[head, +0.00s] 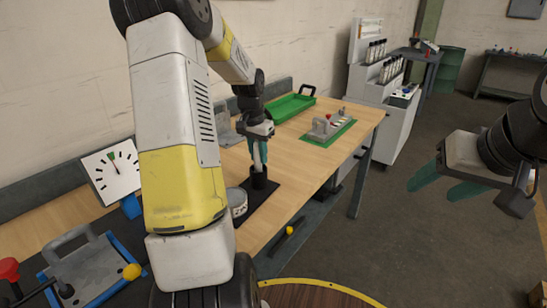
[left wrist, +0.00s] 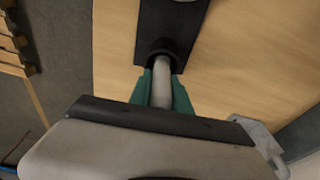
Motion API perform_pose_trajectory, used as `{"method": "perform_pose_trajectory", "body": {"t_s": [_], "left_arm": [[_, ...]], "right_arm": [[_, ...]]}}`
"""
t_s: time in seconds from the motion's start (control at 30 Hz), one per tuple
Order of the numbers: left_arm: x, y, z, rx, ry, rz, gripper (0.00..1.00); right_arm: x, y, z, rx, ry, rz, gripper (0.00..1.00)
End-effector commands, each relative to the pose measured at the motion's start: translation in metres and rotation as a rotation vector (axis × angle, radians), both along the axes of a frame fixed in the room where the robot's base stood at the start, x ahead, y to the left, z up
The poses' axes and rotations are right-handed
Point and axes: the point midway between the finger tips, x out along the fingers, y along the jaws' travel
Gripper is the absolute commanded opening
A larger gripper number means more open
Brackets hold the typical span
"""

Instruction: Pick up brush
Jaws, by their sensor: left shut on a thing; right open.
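The brush (left wrist: 161,82) shows as a pale grey, rod-like handle with its lower end in a black cup-shaped holder (head: 259,181). The holder also shows in the left wrist view (left wrist: 166,51), and its cup hides the brush's other end. My left gripper (head: 258,156) points down over the holder, its teal fingers shut on the handle from both sides. The left wrist view shows the same fingers (left wrist: 161,92) close above the cup. The brush stands about upright. My right gripper (head: 445,184) is open and empty, over the floor at the right, away from the bench.
The holder stands on a black mat (head: 269,204) beside a grey tin (head: 238,203). Farther back are a green tray (head: 291,108) and a green mat (head: 345,131) with metal parts. A dial gauge (head: 112,171) and a blue fixture (head: 47,276) are at left. Bare wood lies right of the holder.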

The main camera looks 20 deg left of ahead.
Motion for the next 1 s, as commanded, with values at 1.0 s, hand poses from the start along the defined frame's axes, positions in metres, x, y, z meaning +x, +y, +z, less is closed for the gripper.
{"method": "perform_pose_trajectory", "body": {"t_s": [1.0], "left_arm": [[0.0, 0.0, 0.1, 0.0, 0.0, 0.0, 0.0]], "right_arm": [[0.0, 0.0, 0.0, 0.0, 0.0, 0.0, 0.58]]}}
